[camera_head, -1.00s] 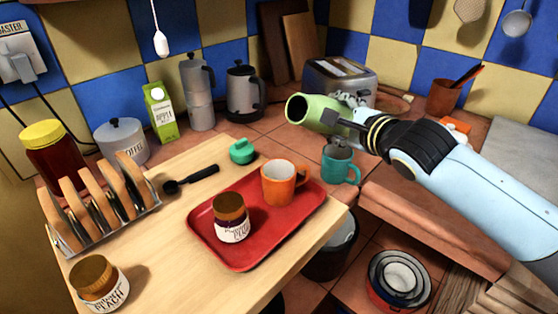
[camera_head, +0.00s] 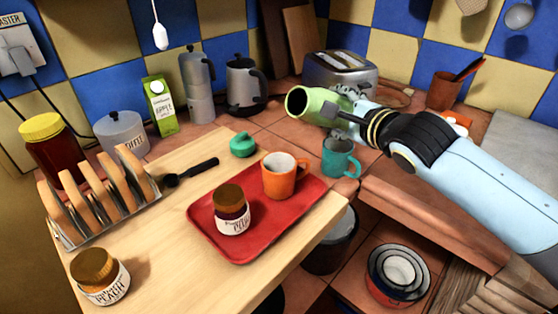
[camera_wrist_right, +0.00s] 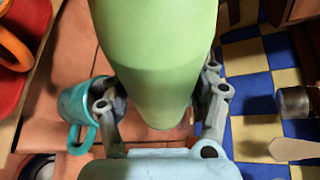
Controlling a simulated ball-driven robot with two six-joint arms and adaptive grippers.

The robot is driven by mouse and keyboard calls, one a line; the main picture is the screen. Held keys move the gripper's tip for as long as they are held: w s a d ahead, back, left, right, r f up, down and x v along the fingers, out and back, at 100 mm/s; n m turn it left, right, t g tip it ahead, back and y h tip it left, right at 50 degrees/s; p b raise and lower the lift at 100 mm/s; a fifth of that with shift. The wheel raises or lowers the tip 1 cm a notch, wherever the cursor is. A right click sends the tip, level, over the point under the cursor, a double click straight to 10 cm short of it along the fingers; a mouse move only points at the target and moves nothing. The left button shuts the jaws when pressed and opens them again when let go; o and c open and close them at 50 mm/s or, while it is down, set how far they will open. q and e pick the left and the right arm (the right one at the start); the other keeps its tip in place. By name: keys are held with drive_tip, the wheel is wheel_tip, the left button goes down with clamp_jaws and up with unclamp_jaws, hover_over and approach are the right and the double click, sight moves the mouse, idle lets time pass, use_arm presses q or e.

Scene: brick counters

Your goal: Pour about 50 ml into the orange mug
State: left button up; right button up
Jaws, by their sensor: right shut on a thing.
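The orange mug (camera_head: 280,182) stands upright on the red tray (camera_head: 262,232), its pale inside showing; I see no liquid in it. My right gripper (camera_head: 347,117) is shut on a light green vessel (camera_head: 318,108), held in the air above the counter. The vessel lies nearly on its side, its round dark mouth facing left, to the right of and above the orange mug in the picture. In the right wrist view the green vessel (camera_wrist_right: 158,60) sits between both fingers. Its contents are hidden, and no stream shows. My left gripper is not in view.
A teal mug (camera_head: 338,160) stands below the vessel. A jar (camera_head: 232,212) shares the tray. A toast rack (camera_head: 100,205), a dark scoop (camera_head: 192,172) and a green lid-like object (camera_head: 243,145) lie on the wooden top. A toaster (camera_head: 340,72) stands behind.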

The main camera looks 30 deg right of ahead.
sight(334, 97)
drive_tip(key=shift+r, duration=0.1)
idle(0.7)
drive_tip(key=r+p, duration=0.2)
drive_tip(key=p, duration=0.1)
drive_tip(key=r+m+p, duration=0.1)
drive_tip(key=p, duration=0.1)
drive_tip(key=shift+a+y, duration=0.3)
drive_tip(key=m+p, duration=0.1)
drive_tip(key=p, duration=0.2)
drive_tip(key=a+r+m+y+p, duration=0.1)
drive_tip(key=p, duration=0.2)
drive_tip(key=shift+s+a+r+g+p, duration=0.15)
drive_tip(key=shift+s+a+g+p, duration=0.1)
drive_tip(key=shift+g+p, duration=0.15)
drive_tip(key=shift+w+m+y+p, duration=0.1)
drive_tip(key=shift+m+y+p, duration=0.5)
drive_tip(key=shift+m, duration=0.1)
drive_tip(key=shift+m+g+y, duration=0.3)
drive_tip(key=shift+m+y, duration=0.3)
drive_tip(key=shift+m, duration=0.1)
drive_tip(key=shift+a+f+m+y+b, duration=0.15)
drive_tip(key=shift+a+m+y+b, duration=0.15)
drive_tip(key=shift+m+y, duration=0.3)
drive_tip(key=shift+a+f+m+y+b, duration=0.1)
drive_tip(key=shift+a+m+y+b, duration=0.2)
drive_tip(key=shift+m, duration=0.4)
drive_tip(key=shift+d, duration=0.1)
